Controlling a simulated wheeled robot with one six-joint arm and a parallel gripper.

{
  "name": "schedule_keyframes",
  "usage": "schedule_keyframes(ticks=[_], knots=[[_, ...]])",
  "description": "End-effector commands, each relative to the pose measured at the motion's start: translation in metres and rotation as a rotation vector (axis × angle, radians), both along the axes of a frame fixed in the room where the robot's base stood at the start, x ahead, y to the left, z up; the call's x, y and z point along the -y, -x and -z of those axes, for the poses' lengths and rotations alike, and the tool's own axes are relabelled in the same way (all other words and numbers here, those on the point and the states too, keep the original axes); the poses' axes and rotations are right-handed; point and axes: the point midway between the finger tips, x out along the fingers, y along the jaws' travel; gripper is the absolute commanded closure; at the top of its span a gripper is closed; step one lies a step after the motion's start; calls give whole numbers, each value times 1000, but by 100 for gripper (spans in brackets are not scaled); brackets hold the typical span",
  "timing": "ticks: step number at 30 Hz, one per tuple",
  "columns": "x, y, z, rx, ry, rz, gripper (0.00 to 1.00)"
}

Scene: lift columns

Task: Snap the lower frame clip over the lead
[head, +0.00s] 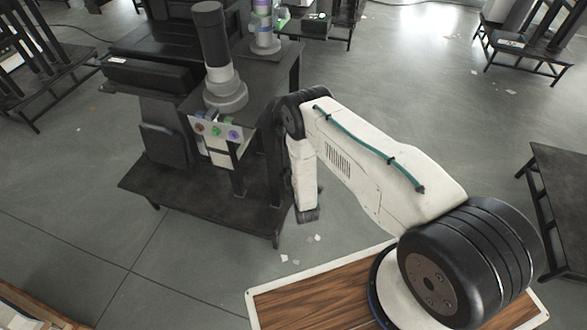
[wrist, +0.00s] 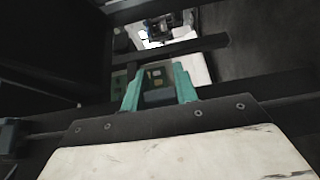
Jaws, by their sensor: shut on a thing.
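My gripper (wrist: 158,88) shows in the wrist view as two teal fingers shut on a small dark grey-green part (wrist: 157,97) with yellowish patches behind it. Whether this part is the lower frame clip I cannot tell. The fingers are close in among dark frame bars. In the head view my arm reaches down beside the dark workstation, and the gripper itself is hidden there. I cannot make out the lead or a clip in either view.
The black workstation (head: 200,190) carries a grey and black lift column (head: 222,75) and a light panel with coloured round parts (head: 217,131). A dark bar (wrist: 172,52) crosses just beyond my fingers. Grey floor (head: 75,185) is open on the left; a dark bench (head: 562,185) stands right.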

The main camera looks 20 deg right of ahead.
Motion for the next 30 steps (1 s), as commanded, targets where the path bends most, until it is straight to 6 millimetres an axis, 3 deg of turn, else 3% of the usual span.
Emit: schedule_keyframes(ticks=[5, 6, 8, 18, 30], knots=[[-1, 0, 0, 0, 0, -1, 94], [-1, 0, 0, 0, 0, -1, 60], [-1, 0, 0, 0, 0, 0, 49], [-1, 6, 0, -1, 0, 0, 49], [-7, 67, 1, -2, 1, -1, 49]])
